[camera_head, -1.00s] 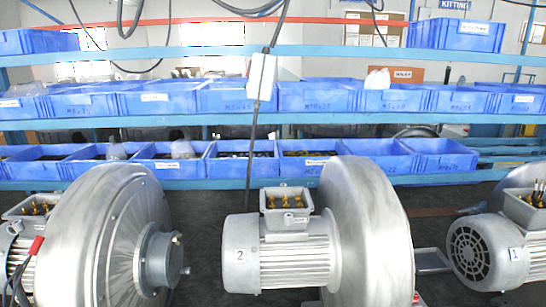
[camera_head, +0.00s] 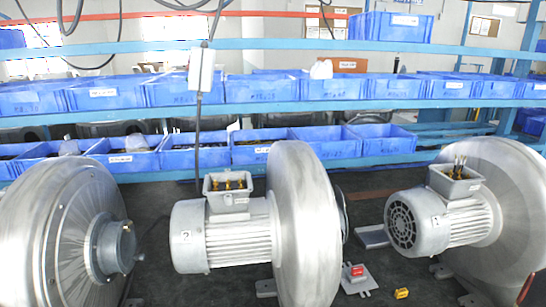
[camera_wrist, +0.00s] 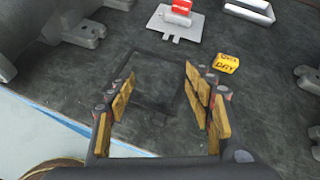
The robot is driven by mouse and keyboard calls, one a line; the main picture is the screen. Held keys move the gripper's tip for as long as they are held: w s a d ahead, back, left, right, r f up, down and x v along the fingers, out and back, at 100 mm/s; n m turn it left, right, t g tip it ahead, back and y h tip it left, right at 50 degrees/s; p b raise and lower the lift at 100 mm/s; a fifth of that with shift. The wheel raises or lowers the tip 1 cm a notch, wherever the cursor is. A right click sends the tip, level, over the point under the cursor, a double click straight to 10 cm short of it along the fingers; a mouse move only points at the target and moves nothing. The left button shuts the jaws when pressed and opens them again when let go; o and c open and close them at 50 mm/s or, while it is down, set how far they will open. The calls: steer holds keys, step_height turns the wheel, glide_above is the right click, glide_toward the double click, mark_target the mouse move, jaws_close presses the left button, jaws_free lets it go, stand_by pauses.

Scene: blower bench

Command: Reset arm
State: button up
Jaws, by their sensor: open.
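My gripper (camera_wrist: 165,105) shows in the wrist view with its yellow-padded fingers spread apart and nothing between them. It hangs over the dark bench mat (camera_wrist: 150,60), above a faint dark square outline. My gripper is not in the head view. Beyond the fingers in the wrist view are a grey plate with a red block (camera_wrist: 181,7) and a small yellow block (camera_wrist: 226,63). The red block (camera_head: 357,270) and the yellow block (camera_head: 401,293) also show in the head view, in front of the blowers.
Grey blowers stand along the bench: one at the left (camera_head: 60,235), one in the middle (camera_head: 305,225), one at the right (camera_head: 495,215). Blue bins (camera_head: 262,90) fill the shelves behind. A cable box (camera_head: 201,70) hangs above.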

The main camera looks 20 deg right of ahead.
steer(key=s+a+r+n+g+y, duration=0.1)
steer(key=s+a+r+n+g, duration=0.2)
steer(key=a+n, duration=0.35)
steer(key=s+a+r+n+g, duration=0.2)
steer(key=a+r+n+g, duration=0.15)
steer(key=a+n, duration=0.3)
steer(key=s+a+r+n+g+y, duration=0.1)
steer(key=s+a+r+n+g, duration=0.15)
steer(key=a+r+n, duration=0.4)
steer(key=s+a+r+n+t+h, duration=0.3)
steer(key=a+r+n, duration=0.9)
steer(key=a, duration=0.4)
steer(key=shift+s+a+r+n+h, duration=0.2)
steer(key=shift+s+r+n+h, duration=0.2)
steer(key=shift+s+r, duration=0.4)
steer(key=shift+w+r, duration=0.1)
steer(key=shift+w, duration=0.05)
